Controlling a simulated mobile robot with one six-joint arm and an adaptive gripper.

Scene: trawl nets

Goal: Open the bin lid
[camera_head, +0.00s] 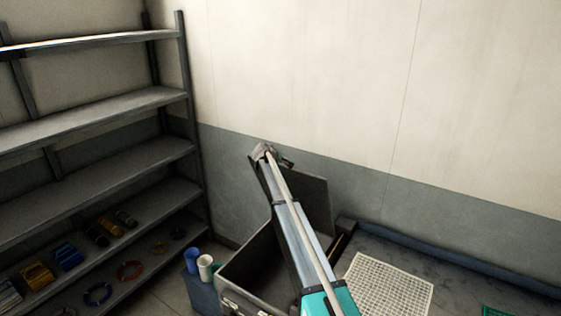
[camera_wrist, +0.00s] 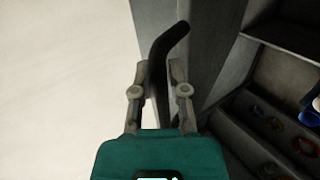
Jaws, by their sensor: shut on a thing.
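The grey bin (camera_head: 247,267) stands on the floor against the wall, mostly behind my arm. Its lid (camera_head: 318,200) is raised and stands steeply up at the back; the bin's opening shows at the left of my arm. My gripper (camera_head: 286,161) is at the upper edge of the lid. In the wrist view my gripper (camera_wrist: 160,82) is shut on a dark, bent handle (camera_wrist: 169,41), which passes between the two fingers. A grey panel, seemingly the lid (camera_wrist: 212,35), lies just beyond the handle. The exact contact is hidden in the head view.
A grey shelf rack (camera_head: 95,128) with rolls and rings on its lower shelves stands at the left. A small blue-grey container (camera_head: 201,294) with a blue cup (camera_head: 192,260) and a white cup (camera_head: 205,266) is left of the bin. A white grid (camera_head: 388,287) lies at the right.

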